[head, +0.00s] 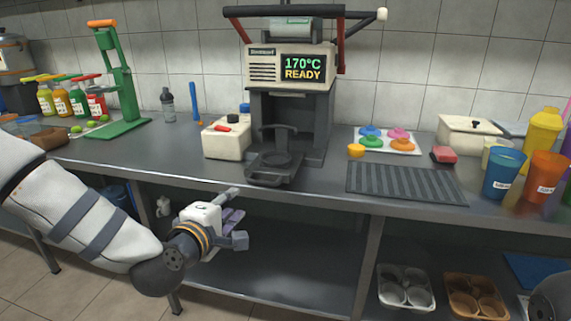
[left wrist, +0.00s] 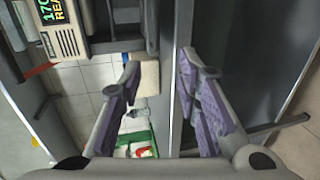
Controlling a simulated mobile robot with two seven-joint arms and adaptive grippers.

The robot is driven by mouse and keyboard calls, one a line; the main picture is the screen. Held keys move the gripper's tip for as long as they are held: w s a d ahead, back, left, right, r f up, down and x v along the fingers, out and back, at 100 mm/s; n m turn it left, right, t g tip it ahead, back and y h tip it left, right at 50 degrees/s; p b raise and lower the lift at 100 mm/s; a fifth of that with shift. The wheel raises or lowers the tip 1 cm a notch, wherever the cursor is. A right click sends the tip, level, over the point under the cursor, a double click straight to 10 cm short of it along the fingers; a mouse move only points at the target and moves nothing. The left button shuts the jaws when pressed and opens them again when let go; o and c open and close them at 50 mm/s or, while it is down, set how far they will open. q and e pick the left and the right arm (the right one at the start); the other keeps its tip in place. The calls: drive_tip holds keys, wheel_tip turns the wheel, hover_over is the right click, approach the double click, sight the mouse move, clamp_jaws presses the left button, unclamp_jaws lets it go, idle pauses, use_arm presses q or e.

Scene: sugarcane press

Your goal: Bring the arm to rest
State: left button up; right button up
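My left arm (head: 85,215) comes in from the left in the head view. My left gripper (head: 237,217) is in front of the counter's front edge, over the lower shelf area. In the left wrist view the left gripper (left wrist: 160,75) shows its two purple-padded fingers spread apart with nothing held between them. The counter edge shows beyond them. A rounded dark part at the lower right corner of the head view may be my right arm; my right gripper is not in view.
The counter (head: 330,183) holds a machine (head: 290,100) reading 170°C READY, a green press (head: 118,85), bottles, a dark ribbed mat (head: 405,183) and cups (head: 503,172). Muffin trays (head: 405,290) lie on the lower shelf (head: 290,285). The floor in front is clear.

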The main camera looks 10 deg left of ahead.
use_arm(q)
drive_tip(key=s+d+f+m+g+h+p, duration=0.1)
drive_tip(key=s+d+f+m+g, duration=0.25)
drive_tip(key=s+f, duration=0.65)
drive_tip(key=s+d+f+m+g+h, duration=0.1)
drive_tip(key=s+d+f+m+g, duration=0.1)
drive_tip(key=s+f+m+g, duration=0.55)
drive_tip(key=s+a+f+m+g+y, duration=0.1)
drive_tip(key=s+a+f+m+g, duration=0.2)
drive_tip(key=s, duration=1.2)
drive_tip(key=s+a+f+m+g+y+p, duration=0.1)
drive_tip(key=s+a+f+m+g, duration=0.2)
drive_tip(key=s, duration=1.3)
drive_tip(key=shift+s+f+g+y, duration=0.15)
drive_tip(key=shift+f+g+y, duration=0.25)
drive_tip(key=shift+f, duration=0.55)
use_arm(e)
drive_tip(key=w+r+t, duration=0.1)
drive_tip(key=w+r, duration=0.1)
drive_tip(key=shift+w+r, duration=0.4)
